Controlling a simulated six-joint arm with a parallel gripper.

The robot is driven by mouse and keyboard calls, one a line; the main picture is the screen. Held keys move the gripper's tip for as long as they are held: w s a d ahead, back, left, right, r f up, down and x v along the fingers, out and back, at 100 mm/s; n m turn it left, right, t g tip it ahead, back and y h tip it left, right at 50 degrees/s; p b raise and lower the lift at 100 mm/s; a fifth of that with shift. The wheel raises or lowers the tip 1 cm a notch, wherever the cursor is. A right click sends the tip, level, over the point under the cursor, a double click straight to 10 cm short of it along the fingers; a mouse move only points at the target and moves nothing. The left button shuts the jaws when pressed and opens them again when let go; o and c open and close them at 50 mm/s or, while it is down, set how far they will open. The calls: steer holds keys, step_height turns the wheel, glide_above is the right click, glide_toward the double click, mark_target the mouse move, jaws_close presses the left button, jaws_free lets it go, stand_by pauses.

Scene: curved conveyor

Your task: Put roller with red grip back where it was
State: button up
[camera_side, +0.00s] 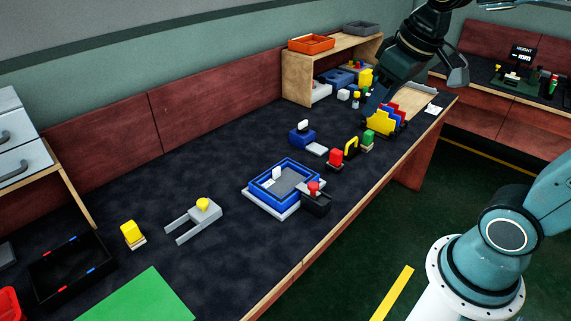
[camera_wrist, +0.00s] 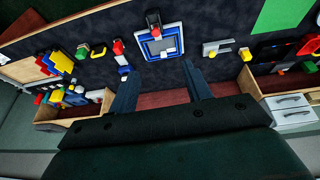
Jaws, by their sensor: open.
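A red grip (camera_side: 313,187) stands up from a dark box-shaped holder (camera_side: 316,204) at the front right corner of a blue-rimmed tray (camera_side: 262,184). This looks like the roller with the red grip, but its lower part is hidden. In the wrist view the red grip (camera_wrist: 155,31) shows at the far edge of the tray (camera_wrist: 176,35). My gripper (camera_wrist: 158,72) is open and empty, with its fingers spread. In the side view it hangs high at the upper right, well apart from the red grip.
A red block (camera_side: 336,157), a yellow-handled piece (camera_side: 351,145) and a green block (camera_side: 368,137) stand right of the tray. A yellow-red-blue rack (camera_side: 382,121) and a wooden shelf (camera_side: 297,78) are farther back. Left lie a grey fork-shaped fixture (camera_side: 190,225) and a green mat (camera_side: 140,300).

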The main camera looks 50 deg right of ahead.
steer(key=s+a+f+t, duration=0.1)
steer(key=s+a, duration=0.2)
steer(key=s, duration=0.6)
steer(key=shift+f+y, duration=0.3)
